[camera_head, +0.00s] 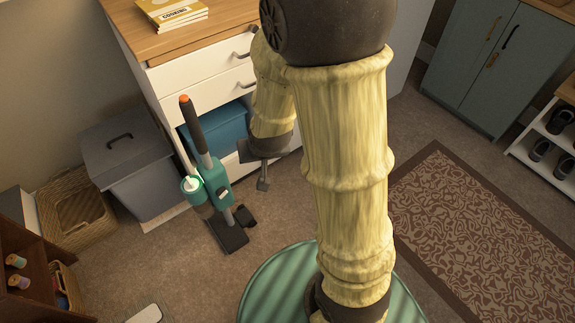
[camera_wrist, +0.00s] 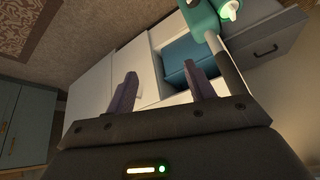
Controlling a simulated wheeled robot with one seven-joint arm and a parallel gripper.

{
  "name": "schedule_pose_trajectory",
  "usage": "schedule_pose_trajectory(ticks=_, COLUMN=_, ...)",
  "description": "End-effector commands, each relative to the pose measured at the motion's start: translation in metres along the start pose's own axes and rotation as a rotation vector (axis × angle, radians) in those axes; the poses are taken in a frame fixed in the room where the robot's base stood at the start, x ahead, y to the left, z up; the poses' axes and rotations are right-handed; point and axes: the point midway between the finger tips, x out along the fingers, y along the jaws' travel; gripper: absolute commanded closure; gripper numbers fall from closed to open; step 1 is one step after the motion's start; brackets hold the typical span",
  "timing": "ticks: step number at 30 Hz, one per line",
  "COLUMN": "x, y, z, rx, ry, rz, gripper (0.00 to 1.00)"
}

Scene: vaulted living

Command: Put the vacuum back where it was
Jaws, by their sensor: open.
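The teal and dark grey stick vacuum (camera_head: 215,190) stands upright on the carpet in front of the white drawer cabinet, its floor head flat and its dark, orange-tipped handle up. In the wrist view its teal body (camera_wrist: 203,18) shows at the top, with the handle running down behind the right finger. My gripper (camera_head: 263,182) is open and empty, to the right of the vacuum and apart from it in the head view. In the wrist view both fingers of my gripper (camera_wrist: 163,88) are spread, with nothing held between them.
The white cabinet (camera_head: 205,75) has a wooden top with yellow books (camera_head: 172,14) and a blue box (camera_head: 222,128) in its open compartment. A grey lidded bin (camera_head: 130,165) and a wicker basket (camera_head: 75,212) stand left. A patterned rug (camera_head: 470,225) lies right.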

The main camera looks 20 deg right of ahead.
Motion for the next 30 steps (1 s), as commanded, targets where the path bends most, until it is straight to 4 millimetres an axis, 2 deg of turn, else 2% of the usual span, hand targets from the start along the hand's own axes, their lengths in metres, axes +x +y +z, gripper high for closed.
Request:
schedule_pose_trajectory(ticks=1, x=-0.017, y=0.009, z=0.005, rx=-0.011, ry=-0.036, rz=0.003, gripper=0.46)
schedule_pose_trajectory(ticks=6, x=-0.062, y=0.033, z=0.034, rx=-0.076, ry=-0.177, rz=0.023, gripper=0.46)
schedule_pose_trajectory(ticks=10, x=-0.081, y=0.043, z=0.049, rx=-0.107, ry=-0.242, rz=0.036, gripper=0.46)
schedule_pose_trajectory(ticks=30, x=-0.083, y=0.045, z=0.052, rx=-0.112, ry=-0.258, rz=0.038, gripper=0.46)
